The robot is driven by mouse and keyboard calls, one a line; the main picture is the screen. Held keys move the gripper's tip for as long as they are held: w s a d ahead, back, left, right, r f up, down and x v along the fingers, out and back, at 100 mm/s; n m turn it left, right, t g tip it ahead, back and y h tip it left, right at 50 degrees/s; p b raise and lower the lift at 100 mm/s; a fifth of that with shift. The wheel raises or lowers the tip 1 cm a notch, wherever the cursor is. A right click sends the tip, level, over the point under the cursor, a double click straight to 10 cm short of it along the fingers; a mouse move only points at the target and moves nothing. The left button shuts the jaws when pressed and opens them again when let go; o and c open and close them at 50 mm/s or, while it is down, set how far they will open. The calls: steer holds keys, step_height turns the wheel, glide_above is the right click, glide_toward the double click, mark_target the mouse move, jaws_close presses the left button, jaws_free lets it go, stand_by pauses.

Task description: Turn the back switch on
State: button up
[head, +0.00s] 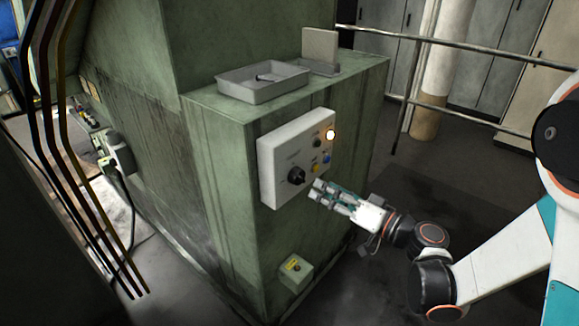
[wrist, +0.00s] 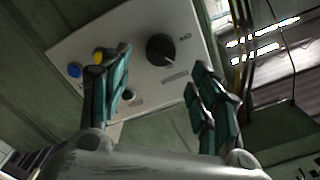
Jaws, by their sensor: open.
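A pale control panel (head: 275,160) is mounted on the green machine. Its black rotary switch (head: 296,175) sits at the panel's lower left; no other large knob shows there. In the wrist view the same black switch (wrist: 160,50) lies ahead of and between my fingers, with a pale pointer mark on its edge. My gripper (head: 318,190) is open and empty, just right of and below the switch in the head view. In the wrist view my gripper (wrist: 163,88) has its teal fingers spread, apart from the switch. I cannot read the switch labels.
The panel also carries a glowing lamp (head: 330,135), a yellow button (head: 315,168) and a blue button (head: 326,159). A grey tray (head: 235,90) stands on the machine top. A small box (head: 296,272) juts out low on the machine. Open floor lies right of the machine.

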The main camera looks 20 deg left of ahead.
mark_target(303, 179)
steer(key=x, duration=0.8)
steer(key=shift+a, duration=0.25)
steer(key=n, duration=0.2)
steer(key=shift+d+n, duration=0.3)
steer(key=n, duration=0.5)
steer(key=shift+s, duration=0.1)
steer(key=shift+c, duration=0.6)
